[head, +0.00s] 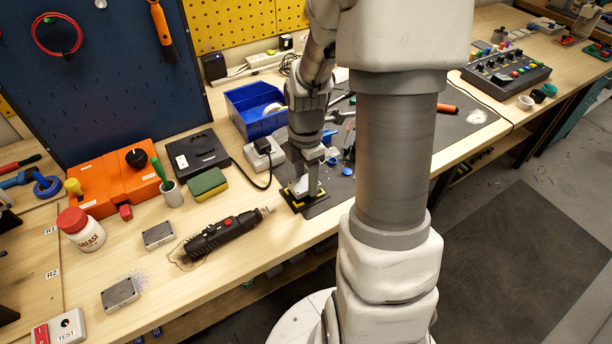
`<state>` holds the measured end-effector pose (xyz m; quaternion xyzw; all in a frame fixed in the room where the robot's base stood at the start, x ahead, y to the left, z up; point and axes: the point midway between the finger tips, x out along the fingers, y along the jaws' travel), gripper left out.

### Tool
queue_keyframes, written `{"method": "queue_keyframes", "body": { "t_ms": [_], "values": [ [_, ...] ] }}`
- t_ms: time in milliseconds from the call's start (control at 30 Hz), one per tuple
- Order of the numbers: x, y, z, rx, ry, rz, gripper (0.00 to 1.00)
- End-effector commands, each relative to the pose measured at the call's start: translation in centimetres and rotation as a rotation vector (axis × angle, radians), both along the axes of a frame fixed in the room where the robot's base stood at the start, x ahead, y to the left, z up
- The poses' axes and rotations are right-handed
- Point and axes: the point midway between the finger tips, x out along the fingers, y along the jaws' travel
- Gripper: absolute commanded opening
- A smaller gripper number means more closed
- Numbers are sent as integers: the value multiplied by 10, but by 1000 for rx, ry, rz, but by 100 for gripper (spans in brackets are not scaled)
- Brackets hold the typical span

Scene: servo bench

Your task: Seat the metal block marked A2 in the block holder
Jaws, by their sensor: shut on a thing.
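My gripper (305,178) points down at the bench's front edge, right of the rotary tool. It is shut on a small pale metal block (301,186), mostly hidden by the fingers; its marking cannot be read. The block is at a black holder with yellow edging (311,200), directly under the fingers. Whether it sits fully down in the holder or just above it, I cannot tell. Two other grey metal blocks lie on the bench at left, one (158,235) near the rotary tool and one (121,294) nearer the front. Their marks are too small to read.
A black rotary tool (222,235) lies left of the holder. A green-yellow sponge (208,184), a blue bin (250,108) and a white adapter with a black plug (263,153) stand behind. A grease jar (82,230) is at left. My arm hides part of the bench.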

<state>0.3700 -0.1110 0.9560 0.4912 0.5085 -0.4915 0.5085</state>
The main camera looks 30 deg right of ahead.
Motion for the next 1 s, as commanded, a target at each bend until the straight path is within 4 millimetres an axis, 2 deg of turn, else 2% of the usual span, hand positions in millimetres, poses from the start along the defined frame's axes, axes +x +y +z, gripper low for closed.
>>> {"method": "queue_keyframes", "body": {
  "t_ms": [433,1000],
  "values": [
    [0,0,-1,0,0,0,0],
    [0,0,-14,0,0,0,0]
  ]
}}
